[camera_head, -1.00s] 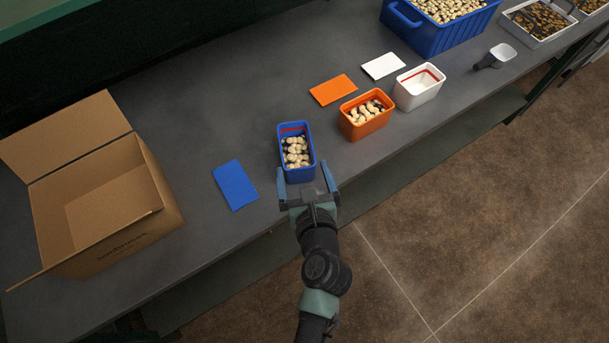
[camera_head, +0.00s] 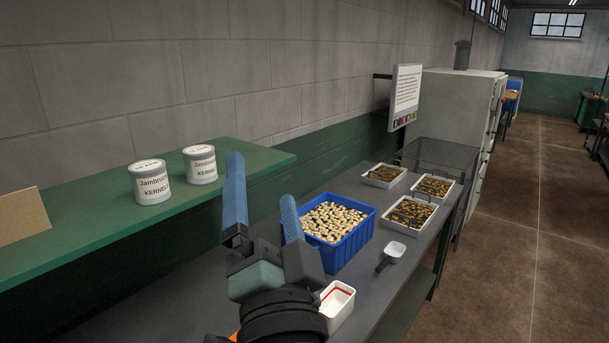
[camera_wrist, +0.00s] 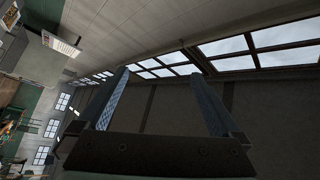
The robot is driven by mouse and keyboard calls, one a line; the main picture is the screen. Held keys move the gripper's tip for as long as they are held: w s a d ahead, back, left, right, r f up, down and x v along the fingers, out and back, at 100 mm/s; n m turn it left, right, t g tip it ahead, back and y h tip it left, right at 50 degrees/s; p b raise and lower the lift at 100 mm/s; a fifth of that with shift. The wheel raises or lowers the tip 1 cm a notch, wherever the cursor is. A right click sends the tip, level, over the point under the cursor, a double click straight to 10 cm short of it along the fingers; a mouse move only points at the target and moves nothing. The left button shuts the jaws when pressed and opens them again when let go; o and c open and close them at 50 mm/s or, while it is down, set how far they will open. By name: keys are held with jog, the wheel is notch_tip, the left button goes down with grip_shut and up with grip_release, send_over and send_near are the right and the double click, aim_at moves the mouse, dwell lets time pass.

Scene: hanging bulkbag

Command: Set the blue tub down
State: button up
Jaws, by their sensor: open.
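My gripper (camera_head: 262,185) is raised in front of the head camera with its two blue fingers apart and nothing between them. In the wrist view my gripper (camera_wrist: 158,76) is also open and empty, facing the ceiling and high windows. The small blue tub and the blue mat are out of view now. One second ago the tub stood on the bench, holding pale pieces, just beyond the open fingers.
A large blue crate (camera_head: 371,226) of pale pieces stands on the grey bench (camera_head: 190,292). A white tub (camera_head: 349,292), scoop (camera_head: 393,251) and several filled trays (camera_head: 424,204) are nearby. Two cans (camera_head: 151,182) stand on the green shelf (camera_head: 105,237).

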jog(key=s+d+r+n+t+h, duration=0.2)
jog(key=s+r+n+t, duration=0.1)
jog(key=r, duration=0.6)
jog(key=s+d+r+n+t+h, duration=0.2)
jog(key=s+r+n, duration=0.3)
jog(key=s+r, duration=0.3)
jog(key=shift+s+d+r+t, duration=0.2)
jog(key=shift+r+t, duration=0.2)
jog(key=shift+r, duration=0.35)
